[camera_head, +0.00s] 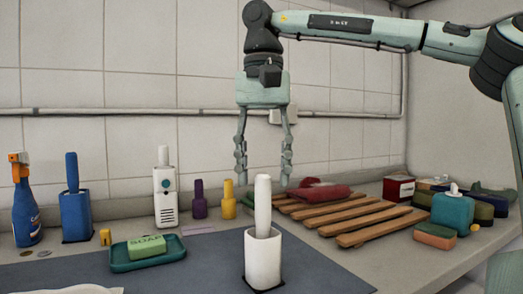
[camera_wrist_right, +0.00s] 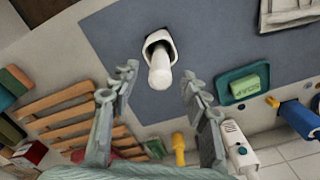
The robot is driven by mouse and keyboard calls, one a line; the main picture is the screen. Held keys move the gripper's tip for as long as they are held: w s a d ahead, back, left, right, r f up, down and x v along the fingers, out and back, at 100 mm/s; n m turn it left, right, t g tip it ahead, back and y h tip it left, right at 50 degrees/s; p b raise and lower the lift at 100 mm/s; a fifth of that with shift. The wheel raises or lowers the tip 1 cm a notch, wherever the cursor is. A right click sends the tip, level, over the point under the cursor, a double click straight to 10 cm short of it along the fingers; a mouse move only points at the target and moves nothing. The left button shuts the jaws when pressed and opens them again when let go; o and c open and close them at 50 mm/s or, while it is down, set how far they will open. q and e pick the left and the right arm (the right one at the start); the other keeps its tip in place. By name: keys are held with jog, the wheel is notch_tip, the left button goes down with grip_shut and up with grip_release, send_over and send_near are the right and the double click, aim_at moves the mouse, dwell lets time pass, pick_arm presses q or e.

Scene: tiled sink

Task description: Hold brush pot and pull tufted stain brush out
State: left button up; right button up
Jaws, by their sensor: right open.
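A white brush pot (camera_head: 263,262) stands upright on the dark mat at the front centre. The white handle (camera_head: 263,205) of the brush sticks up out of it; the tufted end is hidden inside. In the right wrist view the pot (camera_wrist_right: 157,40) and the handle (camera_wrist_right: 160,72) show from above. My right gripper (camera_head: 263,182) points down with its fingers open and apart. In the head view its fingertips show on either side of the handle's top. In the wrist view the handle lies between the fingers (camera_wrist_right: 160,80), with no contact visible. My left gripper is not in view.
A green soap dish (camera_head: 120,266) lies left of the pot. A blue pot with a blue handle (camera_head: 75,215), a spray bottle (camera_head: 26,215) and a white holder (camera_head: 165,200) stand further left. A wooden slatted rack (camera_head: 375,228) lies at right.

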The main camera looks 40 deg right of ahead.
aim_at(263, 227)
jog(key=shift+f, duration=1.7)
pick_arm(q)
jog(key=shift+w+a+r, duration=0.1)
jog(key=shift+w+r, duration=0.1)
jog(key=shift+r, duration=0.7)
